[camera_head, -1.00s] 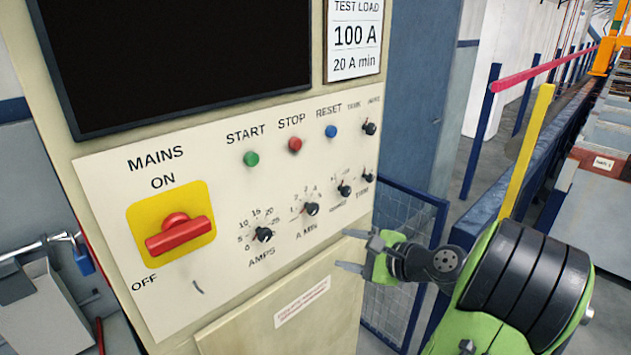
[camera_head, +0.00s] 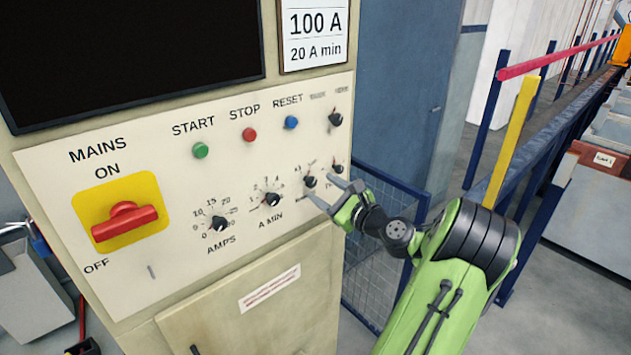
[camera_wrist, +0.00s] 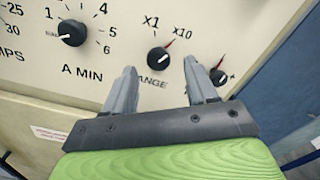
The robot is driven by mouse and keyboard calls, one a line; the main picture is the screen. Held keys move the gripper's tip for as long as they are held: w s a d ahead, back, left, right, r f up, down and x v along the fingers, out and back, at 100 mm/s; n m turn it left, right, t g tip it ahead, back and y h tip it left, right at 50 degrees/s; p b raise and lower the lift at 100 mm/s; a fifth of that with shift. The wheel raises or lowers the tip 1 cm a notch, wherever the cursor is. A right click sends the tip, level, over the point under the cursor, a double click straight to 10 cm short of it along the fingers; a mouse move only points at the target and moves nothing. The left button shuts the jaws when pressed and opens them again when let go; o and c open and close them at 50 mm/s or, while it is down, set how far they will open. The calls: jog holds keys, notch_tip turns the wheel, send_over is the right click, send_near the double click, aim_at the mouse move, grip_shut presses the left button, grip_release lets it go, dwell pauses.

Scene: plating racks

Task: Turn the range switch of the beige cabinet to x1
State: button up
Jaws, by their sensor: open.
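The beige cabinet (camera_head: 60,175) carries a cream control panel. Its range switch (camera_head: 310,181) is a small black knob in the lower row; it also shows in the wrist view (camera_wrist: 158,57), marked X1 at upper left and X10 at upper right. Its red pointer line leans up and right, toward X10. My gripper (camera_head: 327,191) is open and empty, just in front of and slightly below the switch. In the wrist view the gripper (camera_wrist: 160,67) has one finger to each side of the knob's lower part; whether they touch it I cannot tell.
The A MIN knob (camera_head: 271,199) sits left of the switch, and another small knob (camera_head: 337,167) is close on its right. The AMPS knob (camera_head: 219,224) and red mains switch (camera_head: 124,220) are farther left. A blue mesh fence (camera_head: 375,235) stands right of the cabinet.

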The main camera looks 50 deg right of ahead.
aim_at(313, 183)
jog(key=x, duration=0.3)
jog(key=shift+w+a+r, duration=0.1)
jog(key=shift+w+a, duration=0.1)
jog(key=shift+w, duration=0.05)
jog(key=shift+w+d, duration=0.2)
jog(key=shift+w, duration=0.15)
jog(key=c, duration=1)
